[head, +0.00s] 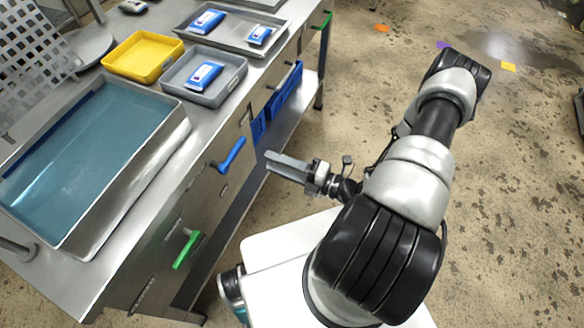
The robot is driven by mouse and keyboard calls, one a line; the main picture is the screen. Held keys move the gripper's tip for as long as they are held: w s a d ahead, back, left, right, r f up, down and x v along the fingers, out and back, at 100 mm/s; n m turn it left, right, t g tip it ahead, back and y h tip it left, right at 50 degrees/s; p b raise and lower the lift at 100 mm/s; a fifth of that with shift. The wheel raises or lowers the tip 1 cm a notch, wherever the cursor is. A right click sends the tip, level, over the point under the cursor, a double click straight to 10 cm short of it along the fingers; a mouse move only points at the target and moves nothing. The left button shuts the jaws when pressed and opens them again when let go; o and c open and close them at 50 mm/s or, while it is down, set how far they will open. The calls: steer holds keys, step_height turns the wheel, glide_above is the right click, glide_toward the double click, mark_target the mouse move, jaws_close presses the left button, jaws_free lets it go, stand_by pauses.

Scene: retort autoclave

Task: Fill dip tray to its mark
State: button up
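The dip tray (163,150) is a large, deep metal tray on the steel counter at the left, holding blue-green liquid (75,150). A dark blue stripe (50,128) runs along its far-left inner wall; I cannot tell whether it is the mark or exactly how the liquid stands against it. A blue lever handle (230,155) and a green lever handle (187,249) are on the counter's front. My gripper (272,162) is in the air in front of the counter, right of the blue handle and apart from it. Nothing shows in it; its finger gap is unclear.
A yellow tray (142,70), a grey tray (232,88) with a blue-white pouch (204,75) and a larger grey tray (262,50) with two pouches stand farther back. Blue crates (285,92) sit on the lower shelf. The floor at right is mostly clear.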

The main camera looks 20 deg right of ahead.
steer(key=v, duration=0.4)
steer(key=shift+s+d, duration=0.3)
steer(key=s+a+r+n+g+h+p, duration=0.25)
steer(key=s+r+n+g, duration=0.2)
steer(key=r+n, duration=0.55)
steer(key=s+a+r+n+g+h+p, duration=0.1)
steer(key=s+r+n+g+h, duration=0.2)
steer(key=r+n+g, duration=0.65)
steer(key=s+a+r+n+g+h+p, duration=0.1)
steer(key=s+r+n+g+h+p, duration=0.2)
steer(key=r+n, duration=0.8)
step_height(320, 180, up, 20)
steer(key=w+d+n+t+h+p, duration=0.2)
steer(key=n+t+h+p, duration=0.2)
steer(key=n+t, duration=0.5)
steer(key=n+p, duration=0.2)
steer(key=n, duration=0.3)
steer(key=shift+w+r+t+p, duration=0.15)
steer(key=shift+r+t+p, duration=0.05)
steer(key=shift+t+p, duration=0.2)
